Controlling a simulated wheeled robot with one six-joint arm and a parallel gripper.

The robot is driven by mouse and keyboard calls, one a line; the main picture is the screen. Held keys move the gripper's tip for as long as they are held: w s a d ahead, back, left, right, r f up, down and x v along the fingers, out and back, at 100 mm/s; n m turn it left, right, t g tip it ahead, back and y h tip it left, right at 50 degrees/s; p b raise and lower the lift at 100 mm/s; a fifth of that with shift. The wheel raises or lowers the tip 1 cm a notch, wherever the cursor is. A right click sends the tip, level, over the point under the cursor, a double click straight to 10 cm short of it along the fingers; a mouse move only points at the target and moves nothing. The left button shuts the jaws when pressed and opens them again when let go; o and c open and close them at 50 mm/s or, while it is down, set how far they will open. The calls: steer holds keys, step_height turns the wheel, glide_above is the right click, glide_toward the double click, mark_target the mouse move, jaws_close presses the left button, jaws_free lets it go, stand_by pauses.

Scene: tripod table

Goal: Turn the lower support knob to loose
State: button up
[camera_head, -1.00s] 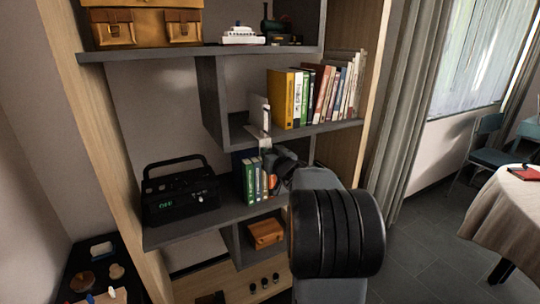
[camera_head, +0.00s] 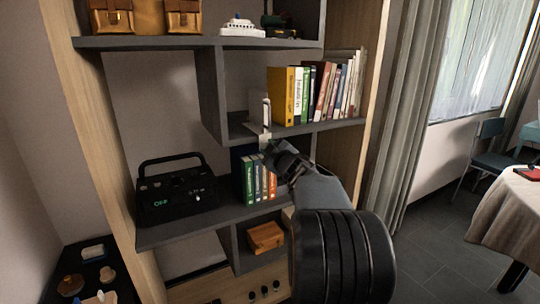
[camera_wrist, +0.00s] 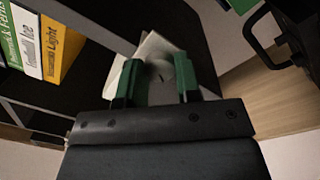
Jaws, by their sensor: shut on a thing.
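A pale upright support (camera_head: 266,112) stands at the left end of the book row, at the shelf's front edge. A pale piece (camera_head: 264,137) hangs just below that edge. My gripper (camera_head: 271,149) reaches up to it from below right. In the wrist view, the green fingertips of my gripper (camera_wrist: 158,66) are closed around a pale grey, rounded piece, which I take to be the lower support knob (camera_wrist: 162,75). White plate-like parts show behind it. The fingers hide part of the knob, and I cannot read its setting.
Books (camera_head: 310,92) stand right of the support; more books (camera_head: 258,180) stand close below my gripper. A black radio (camera_head: 177,192) is on the lower shelf at left. An orange-brown box (camera_head: 266,237) sits further down. Open floor (camera_head: 430,245) lies to the right.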

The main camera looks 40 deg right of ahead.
steer(key=n+b, duration=0.5)
steer(key=n, duration=0.5)
steer(key=shift+f+n+y, duration=0.1)
steer(key=shift+n+y, duration=0.2)
steer(key=shift+n, duration=0.4)
steer(key=o, duration=0.9)
steer(key=s, duration=0.4)
steer(key=s+a+p, duration=0.1)
steer(key=s, duration=0.8)
steer(key=shift+s+a+f+p, duration=0.3)
steer(key=shift+s, duration=0.1)
